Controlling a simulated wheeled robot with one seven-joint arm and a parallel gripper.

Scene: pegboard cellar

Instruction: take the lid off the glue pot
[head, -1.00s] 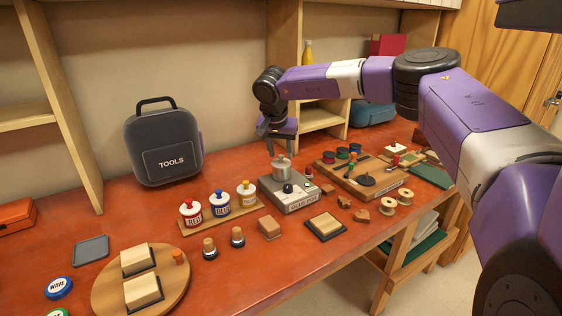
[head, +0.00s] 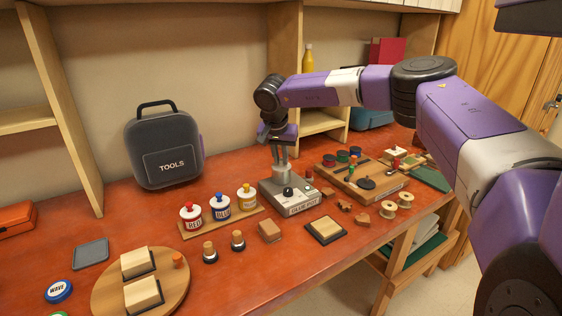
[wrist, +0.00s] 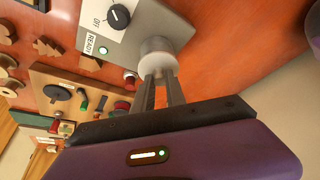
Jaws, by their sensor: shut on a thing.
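The glue pot (head: 282,177) is a small grey metal pot standing on a grey heater base (head: 290,198) with a black dial. The pot also shows in the wrist view (wrist: 157,46). My gripper (head: 281,164) points down onto the pot from above. Its fingers (wrist: 160,78) are closed on the lid's knob at the top of the pot. The lid looks seated on the pot, with no gap that I can see. The knob is mostly hidden by the fingers. A green light by the word READY shows on the base.
Red, blue and yellow-capped jars stand on a wooden strip (head: 225,223) to the left. A wooden board (head: 385,190) with coloured pieces lies to the right. A dark tool case (head: 163,150) stands behind left. Bare red bench lies behind and left of the base.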

